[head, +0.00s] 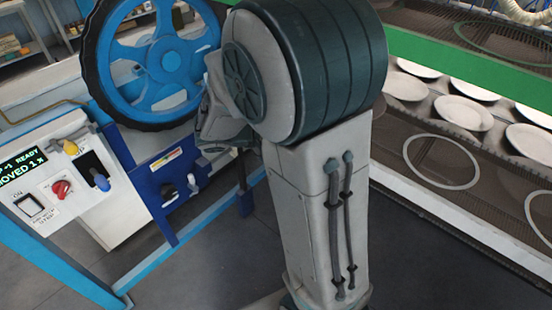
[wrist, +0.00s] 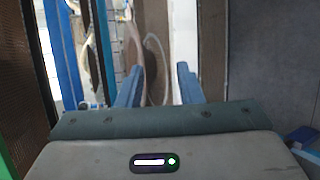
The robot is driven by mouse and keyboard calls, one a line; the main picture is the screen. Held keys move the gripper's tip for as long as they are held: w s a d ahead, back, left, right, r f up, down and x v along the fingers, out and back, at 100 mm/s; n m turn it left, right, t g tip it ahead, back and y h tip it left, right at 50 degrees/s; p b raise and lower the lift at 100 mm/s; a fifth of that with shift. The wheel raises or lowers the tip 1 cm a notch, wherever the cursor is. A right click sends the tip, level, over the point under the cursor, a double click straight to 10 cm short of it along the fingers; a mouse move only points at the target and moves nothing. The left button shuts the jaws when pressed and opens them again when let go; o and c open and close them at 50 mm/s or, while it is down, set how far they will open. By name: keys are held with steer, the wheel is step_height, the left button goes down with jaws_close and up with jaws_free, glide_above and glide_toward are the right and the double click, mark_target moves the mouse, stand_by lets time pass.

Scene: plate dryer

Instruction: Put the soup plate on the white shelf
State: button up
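My gripper (wrist: 160,80) shows in the wrist view with its two blue fingers apart and no plate held between them. Several white plates (head: 463,113) lie in a row on a pale strip at the right in the head view. I cannot tell which of them, if any, is the soup plate. I cannot make out the white shelf with certainty. In the wrist view a pale curved rim (wrist: 155,60) shows beyond the fingers, too unclear to name.
A brown mesh rack (head: 430,150) with ring outlines and a green rail (head: 450,55) stand at the right. A large blue wheel (head: 165,62) and a white control box (head: 75,180) with knobs stand at the left. Dark floor (head: 210,265) lies open at the lower middle.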

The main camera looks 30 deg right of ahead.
steer(key=s+a+f+m+y, duration=0.1)
steer(key=s+a+y, duration=0.5)
steer(key=s+y, duration=0.25)
steer(key=s+a+r+t+y, duration=0.2)
steer(key=a+t+y, duration=0.2)
steer(key=a, duration=0.4)
steer(key=shift+s+m+y, duration=0.3)
steer(key=shift+s+y, duration=0.1)
steer(key=shift+y, duration=0.25)
